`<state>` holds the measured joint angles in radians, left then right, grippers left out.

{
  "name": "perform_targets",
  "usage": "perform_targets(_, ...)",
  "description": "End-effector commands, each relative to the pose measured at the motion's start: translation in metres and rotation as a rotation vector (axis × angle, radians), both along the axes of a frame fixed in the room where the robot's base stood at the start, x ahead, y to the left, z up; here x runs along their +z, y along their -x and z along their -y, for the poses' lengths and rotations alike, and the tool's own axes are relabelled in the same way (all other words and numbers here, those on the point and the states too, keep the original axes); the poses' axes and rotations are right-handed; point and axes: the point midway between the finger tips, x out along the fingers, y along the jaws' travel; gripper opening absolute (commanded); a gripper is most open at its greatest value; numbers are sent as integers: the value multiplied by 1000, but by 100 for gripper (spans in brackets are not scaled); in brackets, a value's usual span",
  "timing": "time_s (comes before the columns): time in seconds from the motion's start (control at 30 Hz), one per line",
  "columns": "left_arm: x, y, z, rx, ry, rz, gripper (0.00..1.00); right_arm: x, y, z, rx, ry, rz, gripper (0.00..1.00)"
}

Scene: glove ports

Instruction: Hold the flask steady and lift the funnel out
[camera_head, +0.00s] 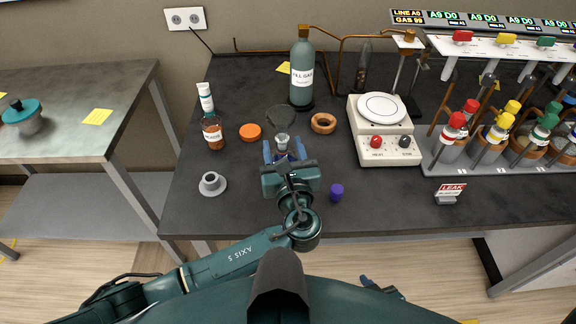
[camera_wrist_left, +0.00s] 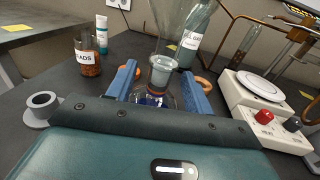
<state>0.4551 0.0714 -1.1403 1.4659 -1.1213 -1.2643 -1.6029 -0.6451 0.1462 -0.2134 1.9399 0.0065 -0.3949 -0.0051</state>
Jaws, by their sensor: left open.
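A clear glass funnel (camera_head: 281,119) stands upright in the neck of a small glass flask (camera_head: 283,153) near the middle of the dark bench. In the left wrist view the wide funnel (camera_wrist_left: 176,28) rises from a frosted neck, and the flask body (camera_wrist_left: 152,101) shows between my fingers, with dark blue contents. My left gripper (camera_head: 285,153) is open, its blue fingers one on each side of the flask; I cannot tell whether they touch it. The lower flask is hidden by the gripper. Of my right gripper (camera_head: 380,287), only blue tips show below the bench's front edge.
A brown jar (camera_head: 212,133), white tube (camera_head: 205,97), orange lid (camera_head: 250,132), cork ring (camera_head: 323,123) and gas bottle (camera_head: 302,75) surround the flask. A grey cup (camera_head: 212,184) and purple cap (camera_head: 337,192) lie nearer. A hotplate (camera_head: 386,140) stands right.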

Motion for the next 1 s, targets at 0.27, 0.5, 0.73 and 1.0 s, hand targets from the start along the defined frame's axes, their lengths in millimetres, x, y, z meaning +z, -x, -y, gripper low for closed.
perform_targets(0.27,0,-29,-5,1,1,0,51,0,0,0,0,0,0,36)
perform_targets(0.5,0,-32,-5,0,2,-2,51,0,0,0,0,0,0,36)
perform_targets(0.73,0,-32,-5,0,2,-1,41,0,0,0,0,0,0,36)
perform_targets(1.0,0,-32,-5,0,1,-1,19,0,0,0,0,0,0,36)
